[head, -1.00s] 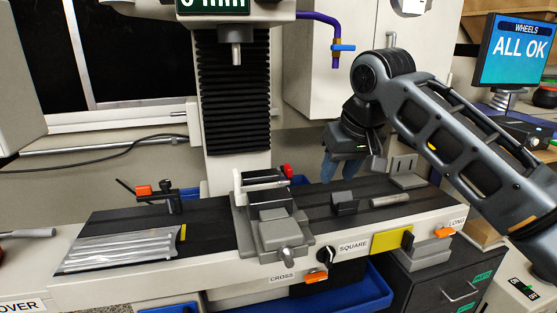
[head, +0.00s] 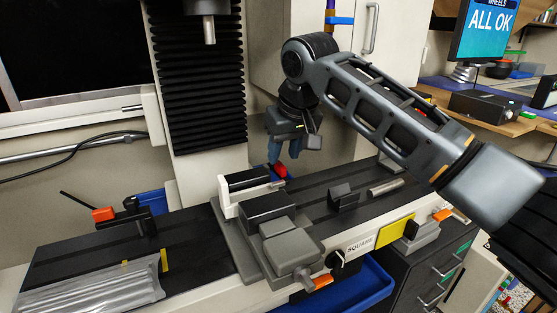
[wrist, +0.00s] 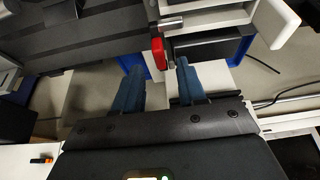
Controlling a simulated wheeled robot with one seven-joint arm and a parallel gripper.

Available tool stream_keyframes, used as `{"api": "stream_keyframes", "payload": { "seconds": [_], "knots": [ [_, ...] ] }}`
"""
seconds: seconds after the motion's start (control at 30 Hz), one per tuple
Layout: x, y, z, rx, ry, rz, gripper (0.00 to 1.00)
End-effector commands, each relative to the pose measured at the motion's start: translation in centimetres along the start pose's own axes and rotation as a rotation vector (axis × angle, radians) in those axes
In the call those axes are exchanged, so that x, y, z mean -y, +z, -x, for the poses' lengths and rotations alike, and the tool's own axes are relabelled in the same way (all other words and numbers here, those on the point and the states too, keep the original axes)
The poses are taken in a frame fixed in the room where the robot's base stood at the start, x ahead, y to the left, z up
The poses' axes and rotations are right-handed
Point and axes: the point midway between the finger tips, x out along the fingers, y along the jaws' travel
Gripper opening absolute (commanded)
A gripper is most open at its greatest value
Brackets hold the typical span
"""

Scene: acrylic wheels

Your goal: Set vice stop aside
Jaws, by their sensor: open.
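The grey vice (head: 268,215) sits on the machine table with a white jaw plate (head: 245,188). A small red piece (head: 280,170) is at the vice's rear end; it also shows in the wrist view (wrist: 158,52). I take it to be the vice stop, but its shape is partly hidden. My gripper (head: 284,158) hangs just above and behind it, fingers pointing down. In the wrist view the two blue fingers (wrist: 158,70) are spread, with the red piece just past the tips, between them. Nothing is held.
The dark machine table (head: 75,243) has bare room left of the vice. A bagged ribbed part (head: 90,290) and an orange-and-black holder (head: 128,215) lie there. A dark block (head: 343,197) and a metal bar (head: 385,187) lie to the right. The spindle (head: 208,28) hangs above.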

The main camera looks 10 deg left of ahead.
Motion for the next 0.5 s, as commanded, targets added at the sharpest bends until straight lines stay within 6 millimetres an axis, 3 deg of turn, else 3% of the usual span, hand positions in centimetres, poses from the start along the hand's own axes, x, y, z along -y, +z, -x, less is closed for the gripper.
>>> {"api": "stream_keyframes", "payload": {
  "seconds": [0.2,0.5],
  "knots": [
    [0.0,0.0,-3.0,0.003,0.000,0.000,0.40],
    [0.0,0.0,-4.1,0.000,0.000,0.000,0.40]
  ]
}}
